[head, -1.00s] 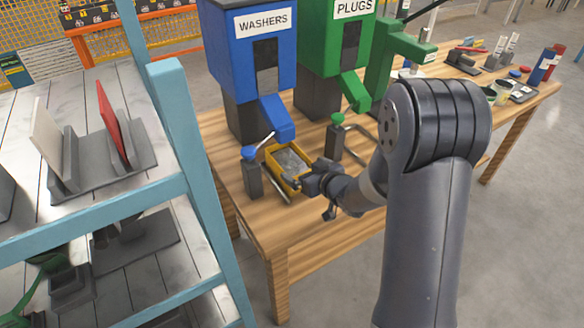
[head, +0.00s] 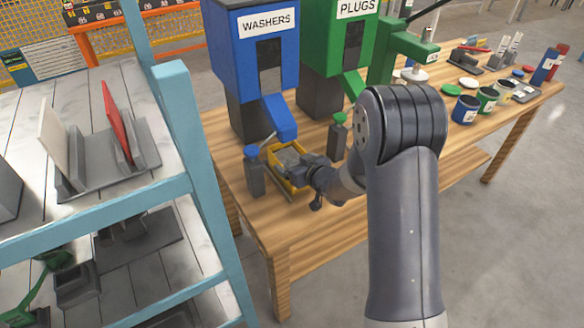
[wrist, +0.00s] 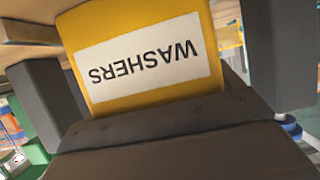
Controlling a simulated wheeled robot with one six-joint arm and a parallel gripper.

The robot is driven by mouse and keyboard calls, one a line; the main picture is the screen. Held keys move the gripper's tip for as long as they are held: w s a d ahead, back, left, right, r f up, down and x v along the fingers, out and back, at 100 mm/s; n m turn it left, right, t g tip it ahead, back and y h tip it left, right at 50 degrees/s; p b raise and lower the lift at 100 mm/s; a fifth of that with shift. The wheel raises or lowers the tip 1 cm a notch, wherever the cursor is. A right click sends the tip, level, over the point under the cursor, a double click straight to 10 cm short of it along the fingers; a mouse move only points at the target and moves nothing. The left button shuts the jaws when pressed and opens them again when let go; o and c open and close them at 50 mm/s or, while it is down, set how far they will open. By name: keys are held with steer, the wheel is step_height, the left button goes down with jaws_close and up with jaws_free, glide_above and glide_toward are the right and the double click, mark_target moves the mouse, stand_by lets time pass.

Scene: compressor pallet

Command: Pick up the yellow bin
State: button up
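The yellow bin (head: 292,180) sits on the wooden table below the blue washer dispenser's chute, with grey contents inside. In the wrist view the yellow bin (wrist: 215,30) shows its front with an upside-down WASHERS label, close to the palm. My gripper (head: 306,172) is at the bin's near right side. In the wrist view one grey finger stands on each side of the bin, and a gap shows between the bin and the right finger. The left finger is close to the bin's edge; contact there is unclear. The bin's far end is hidden in the wrist view.
The blue WASHERS dispenser (head: 262,65) and green PLUGS dispenser (head: 335,50) stand behind the bin. Blue-topped (head: 253,170) and green-topped (head: 338,135) posts stand near it. A blue-framed shelf (head: 175,130) is at the left. Several cups (head: 466,109) stand at the table's right.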

steer(key=c, duration=1)
steer(key=shift+r, duration=0.15)
steer(key=shift+c, duration=1.1)
